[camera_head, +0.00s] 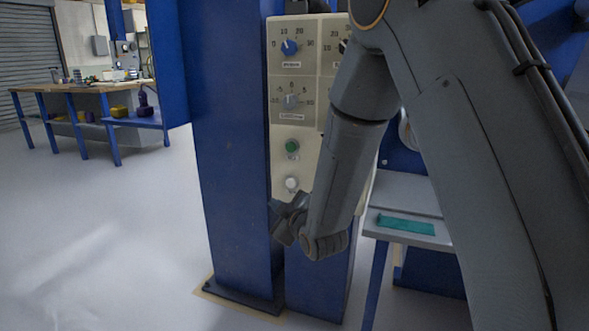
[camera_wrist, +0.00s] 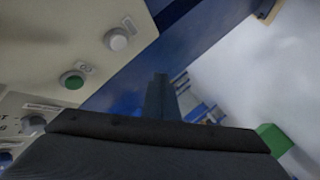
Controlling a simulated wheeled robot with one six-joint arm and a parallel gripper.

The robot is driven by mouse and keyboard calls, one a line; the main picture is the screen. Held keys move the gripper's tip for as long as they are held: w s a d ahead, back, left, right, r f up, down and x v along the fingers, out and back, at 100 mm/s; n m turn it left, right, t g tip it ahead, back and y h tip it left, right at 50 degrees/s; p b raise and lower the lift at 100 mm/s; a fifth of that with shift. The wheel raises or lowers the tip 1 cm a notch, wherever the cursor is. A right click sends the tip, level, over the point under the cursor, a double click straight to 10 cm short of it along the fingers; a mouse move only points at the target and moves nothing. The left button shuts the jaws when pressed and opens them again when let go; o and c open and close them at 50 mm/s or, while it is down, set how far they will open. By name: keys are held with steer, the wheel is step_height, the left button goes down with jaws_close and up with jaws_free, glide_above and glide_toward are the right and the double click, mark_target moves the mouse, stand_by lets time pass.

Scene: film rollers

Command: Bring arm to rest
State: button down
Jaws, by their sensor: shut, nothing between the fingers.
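My arm reaches down in front of a cream control panel (camera_head: 308,110) in the head view. My gripper (camera_head: 277,222) is at the lower end of the arm, beside the blue column and below the panel's buttons. In the wrist view my gripper (camera_wrist: 160,82) shows as a narrow dark shape, its fingers shut with nothing between them. The panel has a green button (camera_head: 292,146) and a white button (camera_head: 291,183). The wrist view also shows the green button (camera_wrist: 72,80) and the white button (camera_wrist: 117,39). My arm hides the panel's right part.
A blue column (camera_head: 228,150) stands just left of the panel. A grey side table (camera_head: 405,190) with a teal piece (camera_head: 406,225) is at right, partly behind my arm. A workbench (camera_head: 85,88) stands far left. The floor at left is open.

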steer(key=s+d+f+m+g+h, duration=0.15)
steer(key=s+g, duration=0.35)
steer(key=s, duration=0.9)
steer(key=s+d+m+g+h, duration=0.1)
steer(key=s+m+g+h, duration=0.25)
steer(key=s, duration=0.95)
steer(key=s+d+f+m+g+h, duration=0.15)
steer(key=s+g, duration=0.35)
steer(key=s, duration=0.9)
steer(key=d+r+m+p, duration=0.3)
steer(key=d+r+p, duration=0.7)
steer(key=r+p, duration=0.4)
steer(key=d+r+m+p, duration=0.4)
steer(key=d+r+p, duration=0.6)
steer(key=r+p, duration=0.3)
steer(key=shift+d+r+p, duration=0.35)
steer(key=shift+p, duration=0.65)
